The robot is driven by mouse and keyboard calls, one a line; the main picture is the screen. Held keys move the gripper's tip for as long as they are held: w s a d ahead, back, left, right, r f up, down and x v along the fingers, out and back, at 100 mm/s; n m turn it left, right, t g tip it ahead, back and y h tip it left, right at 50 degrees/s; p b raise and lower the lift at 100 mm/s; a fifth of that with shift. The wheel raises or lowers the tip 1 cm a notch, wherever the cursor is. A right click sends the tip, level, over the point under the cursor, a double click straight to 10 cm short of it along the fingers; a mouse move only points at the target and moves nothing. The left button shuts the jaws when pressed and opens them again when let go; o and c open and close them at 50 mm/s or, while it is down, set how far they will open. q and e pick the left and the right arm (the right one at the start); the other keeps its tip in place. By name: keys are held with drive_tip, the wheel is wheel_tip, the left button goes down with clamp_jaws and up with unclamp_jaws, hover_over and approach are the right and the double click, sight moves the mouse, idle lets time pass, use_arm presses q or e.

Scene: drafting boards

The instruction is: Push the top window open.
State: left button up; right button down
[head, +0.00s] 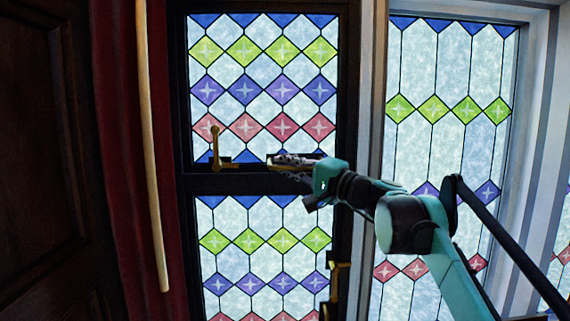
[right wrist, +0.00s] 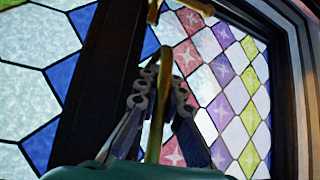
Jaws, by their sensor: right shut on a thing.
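The top window (head: 263,90) is a stained-glass pane in a dark frame, and it looks closed in the head view. A brass handle (head: 215,147) stands upright at its lower left. My right gripper (head: 283,161) is at the pane's lower right edge, partly covering brass fittings there. In the right wrist view, my right gripper (right wrist: 164,78) has its two fingers on either side of a curved brass handle (right wrist: 156,125) and is shut on it. Patterned glass (right wrist: 215,75) lies behind it. My left gripper is not in view.
A lower window (head: 263,245) sits below the dark crossbar, with another brass handle (head: 336,285) at its right. A tall window (head: 432,70) stands to the right. A red curtain (head: 120,190) and a pale pole (head: 151,170) hang at the left.

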sight(270, 156)
drive_tip(key=shift+n+t+y, duration=0.3)
drive_tip(key=shift+n, duration=0.1)
drive_tip(key=w, duration=0.4)
drive_tip(key=shift+w+f, duration=0.25)
drive_tip(key=shift+f, duration=0.1)
drive_tip(key=shift+s, duration=0.15)
drive_tip(key=c, duration=1.6)
unclamp_jaws()
drive_tip(key=shift+s, duration=0.1)
drive_tip(key=shift+v, duration=3.95)
